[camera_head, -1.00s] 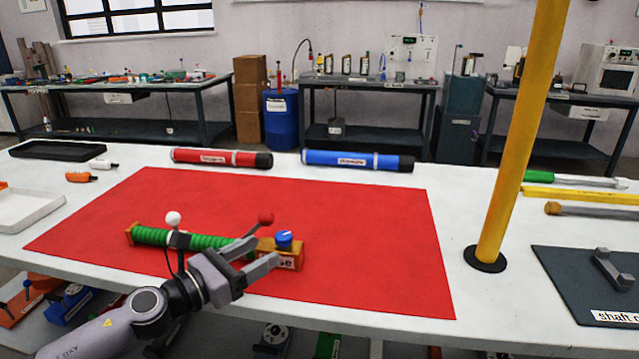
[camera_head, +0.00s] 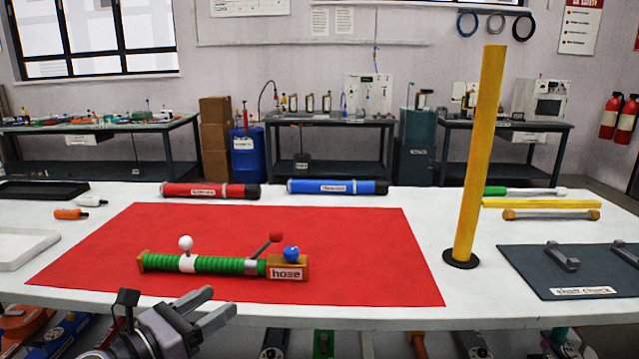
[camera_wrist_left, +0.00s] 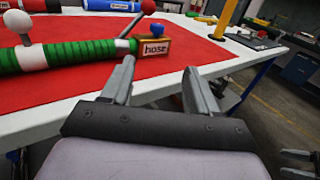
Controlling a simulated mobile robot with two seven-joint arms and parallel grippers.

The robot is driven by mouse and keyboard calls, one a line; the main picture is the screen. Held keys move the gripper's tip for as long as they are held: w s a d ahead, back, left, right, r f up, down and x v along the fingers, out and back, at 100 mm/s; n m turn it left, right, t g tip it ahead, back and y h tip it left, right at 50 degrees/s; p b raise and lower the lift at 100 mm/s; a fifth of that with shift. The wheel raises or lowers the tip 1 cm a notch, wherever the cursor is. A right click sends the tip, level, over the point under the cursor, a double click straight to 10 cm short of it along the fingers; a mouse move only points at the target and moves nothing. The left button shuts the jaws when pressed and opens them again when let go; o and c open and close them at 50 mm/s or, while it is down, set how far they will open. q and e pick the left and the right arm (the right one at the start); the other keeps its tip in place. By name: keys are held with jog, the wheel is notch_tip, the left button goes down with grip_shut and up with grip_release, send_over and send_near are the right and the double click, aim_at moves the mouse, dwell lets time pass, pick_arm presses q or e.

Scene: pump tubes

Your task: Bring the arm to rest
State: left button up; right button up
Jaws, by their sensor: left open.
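My left gripper (camera_head: 212,310) is open and empty, in front of the table's near edge at the lower left of the head view. In the left wrist view its two fingers (camera_wrist_left: 158,85) stand apart with nothing between them. The green ribbed hose (camera_head: 215,264), with orange end blocks and a "hose" label, lies on the red mat (camera_head: 350,250) beyond the gripper, apart from it. It also shows in the left wrist view (camera_wrist_left: 80,52). A white ball knob, a red ball lever and a blue knob stand up from it.
A yellow post (camera_head: 477,150) stands right of the mat. A red tube (camera_head: 205,190) and a blue tube (camera_head: 335,187) lie behind it. A dark shaft board (camera_head: 530,275) is at the right, a white tray (camera_head: 20,247) at the left. Several parts sit below the table.

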pick_arm(q)
jog(key=s+a+f+m+g+y+p, duration=0.1)
jog(key=s+f+m+y+p, duration=0.3)
jog(key=s+m, duration=0.9)
jog(key=s+a+f+m+g+y+p, duration=0.1)
jog(key=s+f+m+g+y+p, duration=0.2)
jog(key=m, duration=1.5)
jog(key=s+f+y+p, duration=0.1)
jog(key=s+f+p, duration=0.3)
jog(key=s+f, duration=0.4)
jog(key=shift+s+f+y, duration=0.2)
jog(key=shift+s+y, duration=0.1)
jog(key=shift+s, duration=1.1)
